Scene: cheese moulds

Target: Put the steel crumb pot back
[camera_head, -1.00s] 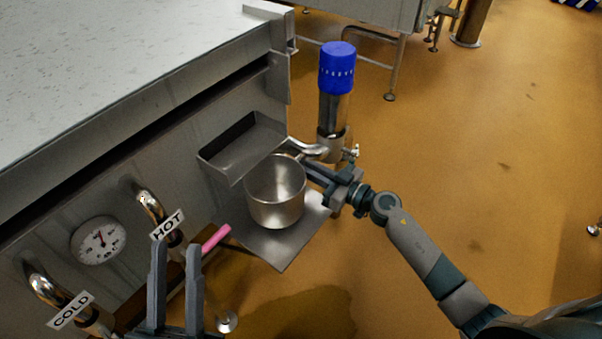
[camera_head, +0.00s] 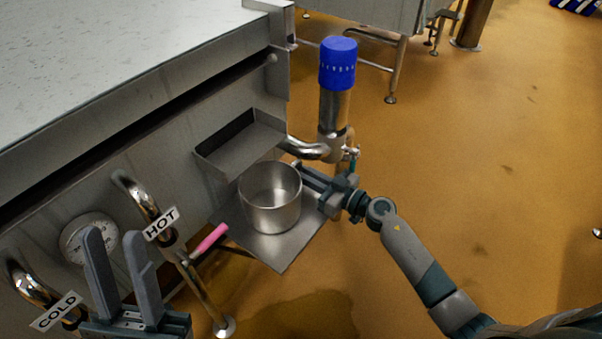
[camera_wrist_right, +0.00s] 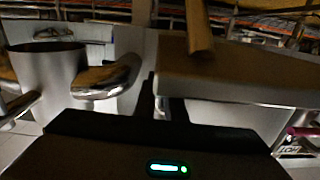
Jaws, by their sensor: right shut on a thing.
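The steel crumb pot (camera_head: 270,212) is upright and looks empty in the head view. It is over a flat steel shelf plate (camera_head: 285,253), with its base at or just above the plate; I cannot tell whether they touch. My right gripper (camera_head: 308,175) comes in from the right and is shut at the pot's right side, apparently on its handle, which the fingers mostly hide. In the right wrist view, the fingers (camera_wrist_right: 147,98) show dark. My left gripper (camera_head: 112,236) is open and empty at lower left, in front of the dial.
A steel tray (camera_head: 213,163) is on the tank wall behind the pot. A blue-capped pipe (camera_head: 333,110) stands close behind my right gripper. A pink stick (camera_head: 210,239) is left of the plate. HOT (camera_head: 160,223) and COLD (camera_head: 56,311) pipes are at left. Floor at right is clear.

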